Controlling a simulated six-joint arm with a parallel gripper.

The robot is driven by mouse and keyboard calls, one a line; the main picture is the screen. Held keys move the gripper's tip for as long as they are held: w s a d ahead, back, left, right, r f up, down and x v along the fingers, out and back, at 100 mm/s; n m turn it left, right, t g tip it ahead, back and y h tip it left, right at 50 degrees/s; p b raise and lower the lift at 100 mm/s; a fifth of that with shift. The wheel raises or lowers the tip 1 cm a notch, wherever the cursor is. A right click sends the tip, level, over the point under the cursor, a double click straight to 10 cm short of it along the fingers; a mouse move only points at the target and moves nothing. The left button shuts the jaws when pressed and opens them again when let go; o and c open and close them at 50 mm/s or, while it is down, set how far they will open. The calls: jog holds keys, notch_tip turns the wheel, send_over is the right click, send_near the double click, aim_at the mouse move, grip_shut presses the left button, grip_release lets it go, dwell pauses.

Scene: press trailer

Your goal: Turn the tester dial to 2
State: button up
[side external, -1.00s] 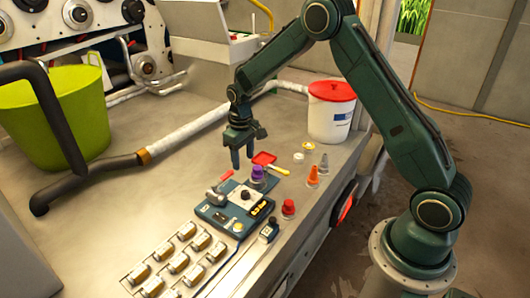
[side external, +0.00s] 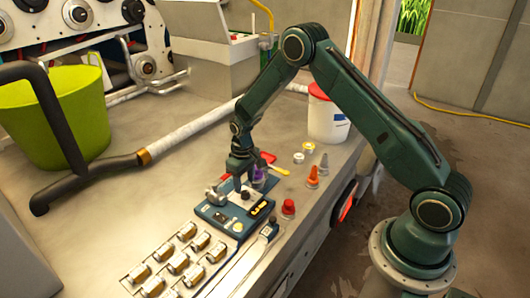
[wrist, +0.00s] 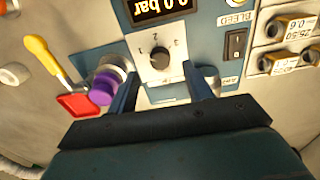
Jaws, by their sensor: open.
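The tester (side external: 213,213) is a flat blue box on the bench. Its dial is a small black knob (wrist: 160,57) on a white plate marked 1, 2 and 3 in the wrist view; the dial also shows in the side view (side external: 245,195). I cannot tell which number the knob points at. My gripper (wrist: 162,75) is open, with one finger on each side of the dial and a gap to it on both sides. In the side view my gripper (side external: 241,181) is low over the tester, pointing down. Whether the fingertips touch the plate is unclear.
A purple-capped part (wrist: 103,87) stands close beside one finger. A display (wrist: 158,7) and a black rocker switch (wrist: 235,43) are on the tester.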

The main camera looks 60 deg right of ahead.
aim_at(245, 192)
jog(key=shift+f, duration=2.1)
jog(key=c, duration=1)
